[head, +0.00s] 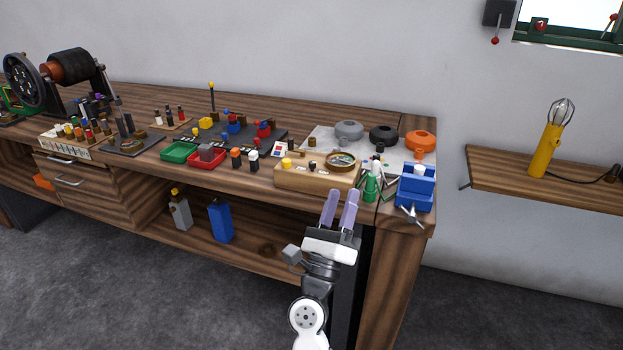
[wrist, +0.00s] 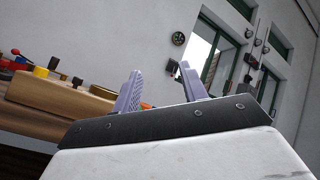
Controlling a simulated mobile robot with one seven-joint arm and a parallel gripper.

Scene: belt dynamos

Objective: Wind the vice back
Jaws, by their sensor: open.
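The blue vice (head: 415,190) stands at the bench's right front corner in the head view. A pale round piece shows at its top, between the blue jaws. Its grey metal handle (head: 411,215) sticks out at the front, over the bench edge. My gripper (head: 344,195) is open and empty, its two purple fingers pointing up, in front of the bench edge and left of the vice. The fingers also show in the wrist view (wrist: 165,92), with wall and windows behind them. The vice cannot be made out in the wrist view.
A wooden block (head: 315,177) with small parts and a green bottle-like item (head: 371,187) stand near the front edge, left of the vice. Orange (head: 420,141) and dark (head: 383,136) round pieces lie behind. A wall shelf (head: 500,172) holds a yellow lamp (head: 549,147). Floor in front is clear.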

